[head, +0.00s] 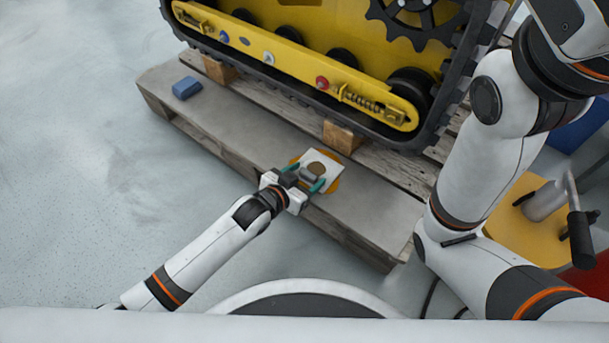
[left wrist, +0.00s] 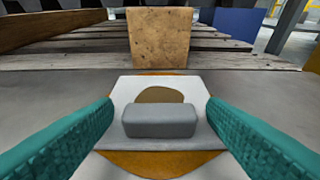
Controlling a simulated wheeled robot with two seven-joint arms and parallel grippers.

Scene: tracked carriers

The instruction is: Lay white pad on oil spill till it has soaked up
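The white pad (head: 334,168) lies flat on the amber oil spill (head: 334,187), on the grey deck of the wooden pallet. A brown stain (left wrist: 160,95) shows in the middle of the pad's top, with white around it. A grey block-shaped grip (left wrist: 160,122) sits on the pad's near part. Oil shows beyond the pad's near edge in the left wrist view (left wrist: 160,163) and as a thin strip at its far edge. My left gripper (head: 307,176) is open, its teal fingers on either side of the grip with gaps. My right gripper is out of view.
A yellow tracked carrier (head: 290,55) stands on the pallet (head: 230,128) behind the pad, with wooden blocks (head: 342,137) by its track. A blue block (head: 186,88) lies at the pallet's left. A yellow stand with a handle (head: 520,215) is at right. The left floor is clear.

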